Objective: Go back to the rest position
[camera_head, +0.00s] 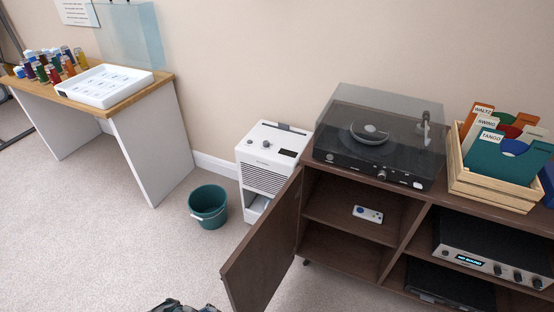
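The task names no object. A small dark part of what looks like my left gripper (184,306) shows at the bottom edge, left of the middle. It is cut off by the frame, so its fingers and anything in them are hidden. It is apart from the open cabinet door (262,250), which is to its right. My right gripper is not in view.
The brown cabinet (410,194) holds a white remote (367,214) inside, a receiver (495,258) on a shelf, and a turntable (378,134) and record crate (492,186) on top. A dehumidifier (266,160), green bin (208,207) and desk (150,140) stand left. Carpet is clear in front.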

